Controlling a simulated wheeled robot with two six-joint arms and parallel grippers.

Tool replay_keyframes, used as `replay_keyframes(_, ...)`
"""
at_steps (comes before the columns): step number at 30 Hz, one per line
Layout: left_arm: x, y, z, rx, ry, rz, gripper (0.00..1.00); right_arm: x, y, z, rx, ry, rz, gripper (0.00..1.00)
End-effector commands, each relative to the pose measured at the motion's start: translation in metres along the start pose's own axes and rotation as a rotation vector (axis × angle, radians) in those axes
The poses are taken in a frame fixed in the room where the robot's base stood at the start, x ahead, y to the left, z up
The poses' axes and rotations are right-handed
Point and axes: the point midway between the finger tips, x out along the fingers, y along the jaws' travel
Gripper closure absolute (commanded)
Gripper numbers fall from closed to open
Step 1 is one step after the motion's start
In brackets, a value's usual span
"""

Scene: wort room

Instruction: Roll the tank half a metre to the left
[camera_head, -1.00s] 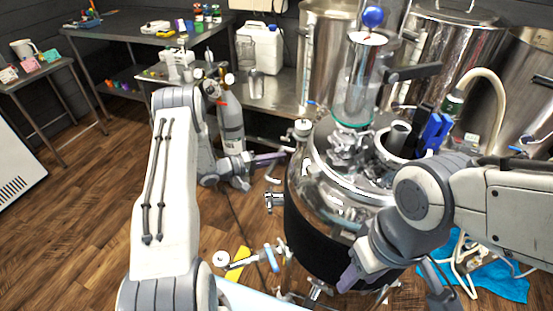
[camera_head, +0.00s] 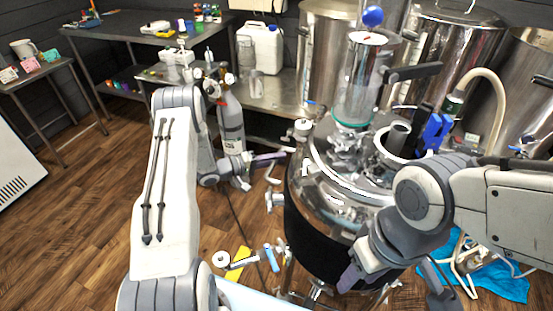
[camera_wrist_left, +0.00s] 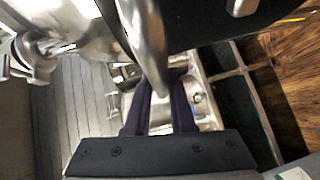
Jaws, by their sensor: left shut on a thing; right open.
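The tank (camera_head: 335,235) is a round steel vessel with a black jacket, a domed lid and a glass column on top. It stands upright on legs in the middle of the head view. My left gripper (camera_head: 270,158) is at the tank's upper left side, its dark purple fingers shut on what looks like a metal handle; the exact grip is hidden. In the left wrist view, the fingers (camera_wrist_left: 165,105) are close together behind a curved metal bar (camera_wrist_left: 145,45). My right gripper (camera_head: 352,276) is open, low before the tank's front right; its far finger is partly hidden.
A gas cylinder (camera_head: 230,120) stands left of the tank. A white roll (camera_head: 221,259), a yellow item (camera_head: 240,262) and a blue item (camera_head: 271,257) lie on the floor near its foot. A blue cloth (camera_head: 490,280) with hoses lies right. Open floor (camera_head: 75,215) extends left.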

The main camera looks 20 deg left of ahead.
Motion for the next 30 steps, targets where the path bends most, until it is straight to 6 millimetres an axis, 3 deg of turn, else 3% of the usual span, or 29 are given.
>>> replay_keyframes(7,-0.004,-0.002,-0.003,-0.002,0.004,-0.002,1.00,0.001,0.000,0.000,0.000,0.000,0.000,0.50)
replay_keyframes(14,-0.020,-0.007,-0.019,-0.001,0.012,-0.004,1.00,0.003,0.000,0.000,0.000,0.000,0.000,0.50)
replay_keyframes(22,-0.018,-0.007,-0.018,-0.001,0.007,-0.006,1.00,0.003,0.000,0.000,0.000,0.000,0.000,0.50)
replay_keyframes(23,-0.017,-0.007,-0.017,-0.002,0.005,-0.006,0.66,0.003,0.000,0.000,0.000,0.000,0.000,0.50)
replay_keyframes(24,-0.016,-0.007,-0.017,-0.002,0.003,-0.006,0.51,0.003,0.000,0.000,0.000,0.000,0.000,0.50)
replay_keyframes(30,-0.015,-0.006,-0.016,-0.001,0.001,-0.003,0.48,0.003,0.000,0.000,0.000,0.000,0.000,0.50)
